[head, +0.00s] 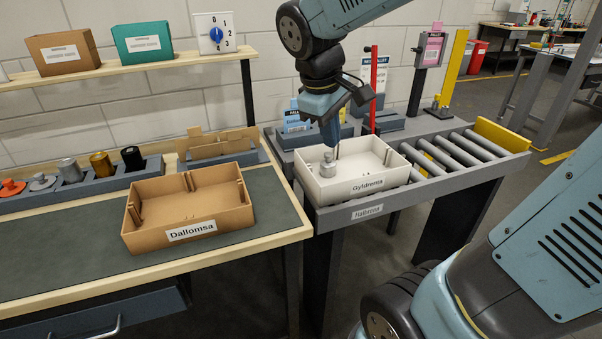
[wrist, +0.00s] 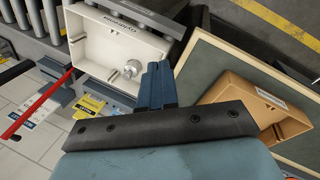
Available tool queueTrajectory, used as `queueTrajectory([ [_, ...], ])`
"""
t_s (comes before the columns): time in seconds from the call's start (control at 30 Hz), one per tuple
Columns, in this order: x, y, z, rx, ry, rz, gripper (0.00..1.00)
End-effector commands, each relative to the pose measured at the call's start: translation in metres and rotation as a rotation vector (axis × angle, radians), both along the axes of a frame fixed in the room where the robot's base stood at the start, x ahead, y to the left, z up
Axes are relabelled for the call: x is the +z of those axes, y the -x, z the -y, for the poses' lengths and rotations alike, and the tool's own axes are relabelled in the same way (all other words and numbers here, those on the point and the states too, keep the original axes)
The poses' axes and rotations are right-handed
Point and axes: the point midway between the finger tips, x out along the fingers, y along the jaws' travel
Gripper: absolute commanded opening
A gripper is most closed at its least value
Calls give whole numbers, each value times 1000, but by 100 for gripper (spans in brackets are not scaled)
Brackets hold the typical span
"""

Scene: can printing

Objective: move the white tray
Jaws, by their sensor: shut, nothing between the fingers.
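The white tray (head: 379,185), labelled "Gyldrenia", sits at the left end of the roller conveyor, above a "Halbrene" label. A silver can-like piece (head: 327,167) stands inside it near the left side. The tray also shows in the wrist view (wrist: 95,62), with the silver piece (wrist: 131,69) in a corner. My gripper (head: 331,148) points down over the tray's left part, close to the silver piece. Its fingers (wrist: 158,75) are together with nothing held. I cannot tell whether the fingertips touch the tray or the piece.
A brown tray (head: 190,206) labelled "Dallomsa" stands on the workbench to the left. A red post (head: 373,90) rises behind the white tray. Rollers (head: 460,149) to its right are free, up to a yellow end stop (head: 502,135). Several coloured cylinders stand in a rack at the left.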

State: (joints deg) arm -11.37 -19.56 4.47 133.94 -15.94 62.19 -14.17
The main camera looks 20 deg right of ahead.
Motion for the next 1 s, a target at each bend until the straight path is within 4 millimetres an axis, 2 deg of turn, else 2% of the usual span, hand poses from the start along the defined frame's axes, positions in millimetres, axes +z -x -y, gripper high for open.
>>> queueTrajectory([
  [0.37, -37, -54, -49, 382, 263, -255, 0],
  [0.6, -67, -83, -88, 621, 426, -406, 0],
  [0.8, -91, -101, -120, 786, 541, -509, 0],
  [1.0, -103, -108, -135, 863, 598, -557, 0],
])
